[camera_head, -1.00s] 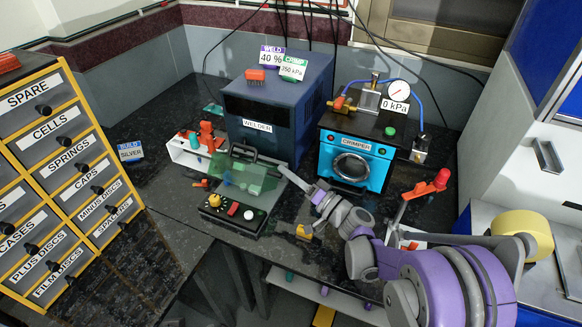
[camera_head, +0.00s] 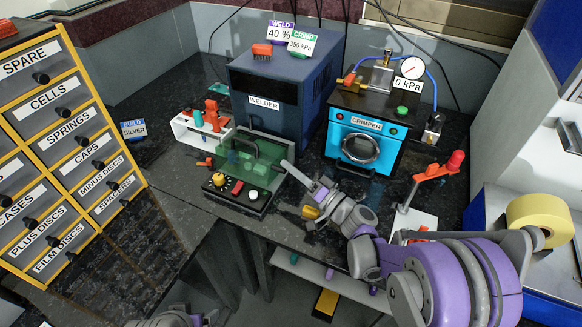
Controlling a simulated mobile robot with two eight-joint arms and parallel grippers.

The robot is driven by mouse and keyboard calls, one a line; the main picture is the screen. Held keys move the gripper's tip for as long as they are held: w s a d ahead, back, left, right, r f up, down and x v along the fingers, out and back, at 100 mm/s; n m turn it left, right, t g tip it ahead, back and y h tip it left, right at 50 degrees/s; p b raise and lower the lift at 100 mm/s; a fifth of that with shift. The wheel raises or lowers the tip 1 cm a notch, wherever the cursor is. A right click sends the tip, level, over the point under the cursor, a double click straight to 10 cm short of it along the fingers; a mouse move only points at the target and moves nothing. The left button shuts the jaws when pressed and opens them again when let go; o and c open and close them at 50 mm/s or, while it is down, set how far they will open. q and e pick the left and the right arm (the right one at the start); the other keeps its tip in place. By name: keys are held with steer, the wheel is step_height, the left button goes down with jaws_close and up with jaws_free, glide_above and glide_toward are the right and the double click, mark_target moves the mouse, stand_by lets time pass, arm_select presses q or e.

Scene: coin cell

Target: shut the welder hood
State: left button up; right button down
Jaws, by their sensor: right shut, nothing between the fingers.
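The welder hood (camera_head: 250,163) is a see-through green cover with a dark curved handle (camera_head: 238,146). It sits over the back of the black welder base (camera_head: 238,203), in front of the welder box, and looks lowered. I cannot tell whether it is fully seated. My right gripper (camera_head: 287,167) is shut and empty, its tips close to the hood's right side. Whether they touch the hood is unclear. Part of my left arm (camera_head: 175,318) shows at the bottom edge; its jaws are not clear.
The dark blue welder box (camera_head: 275,95) stands behind the hood, and the blue crimper (camera_head: 363,143) to its right. A white rack (camera_head: 187,128) with a red item is at the hood's left. An orange-red lever (camera_head: 432,172) rises at the right. The drawer cabinet (camera_head: 65,150) fills the left.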

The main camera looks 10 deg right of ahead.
stand_by(0.3)
step_height(320, 180, up, 4)
steer(key=w+d+p, duration=0.1)
steer(key=d+p, duration=0.1)
steer(key=p, duration=0.1)
steer(key=w+f+b+v, duration=0.1)
steer(key=v, duration=0.7)
step_height(320, 180, up, 12)
steer(key=a+n+g+h+p, duration=0.3)
steer(key=n+g+h+p, duration=0.3)
steer(key=n+g+p, duration=0.6)
steer(key=w+a+f, duration=0.1)
steer(key=f, duration=0.2)
steer(key=w+a+f+n+t, duration=0.1)
steer(key=a+f, duration=0.1)
steer(key=f, duration=0.1)
steer(key=w+a+f+t+p, duration=0.1)
steer(key=a+f, duration=0.1)
steer(key=f, duration=0.2)
steer(key=shift+w+a+n, duration=0.1)
steer(key=shift+w+n, duration=0.25)
steer(key=shift+n, duration=0.05)
arm_select(q)
steer(key=w+r+t, duration=0.1)
steer(key=w+r, duration=0.3)
steer(key=r, duration=1.3)
steer(key=shift+r, duration=0.3)
arm_select(e)
steer(key=shift+f, duration=0.45)
